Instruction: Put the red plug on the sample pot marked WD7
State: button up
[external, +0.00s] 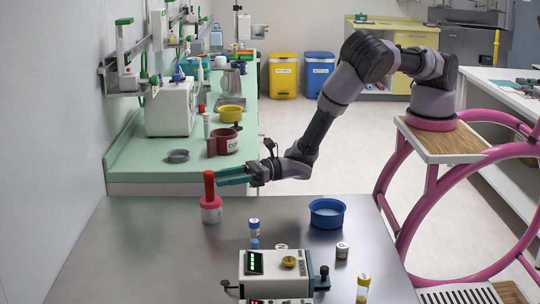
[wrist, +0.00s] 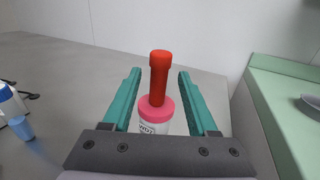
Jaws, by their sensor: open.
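The red plug (external: 209,184) stands upright on top of a sample pot (external: 211,213) with a pink top and a white body, near the far left of the metal table. In the wrist view the red plug (wrist: 159,78) rises from the pink top, and the pot (wrist: 155,118) has a label that seems to read WD7, partly cut off by my gripper. My gripper (external: 233,175) is open with its green fingers level, reaching left toward the plug. In the wrist view the fingers (wrist: 160,82) lie on either side of the plug, with gaps on both sides.
A blue bowl (external: 327,212), small vials (external: 254,226) and a white device (external: 275,275) stand on the metal table to the right and front. The green counter (external: 190,165) is behind, with a grey dish (external: 178,156) and a dark red mug (external: 223,142). The table's left front is clear.

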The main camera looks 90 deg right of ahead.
jog(key=v, duration=0.5)
jog(key=w+d+r+m+h, duration=0.4)
jog(key=d+r+m+h, duration=0.2)
jog(key=d+r+m, duration=0.6)
jog(key=s+d+r+m+g+h, duration=0.1)
jog(key=s+d+r+m+g, duration=0.15)
jog(key=r+m, duration=0.45)
jog(key=s+d+r+m+g, duration=0.2)
jog(key=s+d+r+m, duration=0.1)
jog(key=r+m, duration=0.4)
jog(key=s+d+r+m+g+y, duration=0.1)
jog(key=s+d+r+m, duration=0.1)
jog(key=s+r+m, duration=0.45)
jog(key=s+d+r+m+g+y, duration=0.15)
jog(key=s+r+m, duration=0.25)
jog(key=s, duration=0.6)
jog(key=s+d+r+m+g, duration=0.1)
jog(key=s+m, duration=0.7)
jog(key=s, duration=1.2)
jog(key=shift+d+r+g, duration=0.15)
jog(key=shift+r+g, duration=0.3)
jog(key=shift+g, duration=0.35)
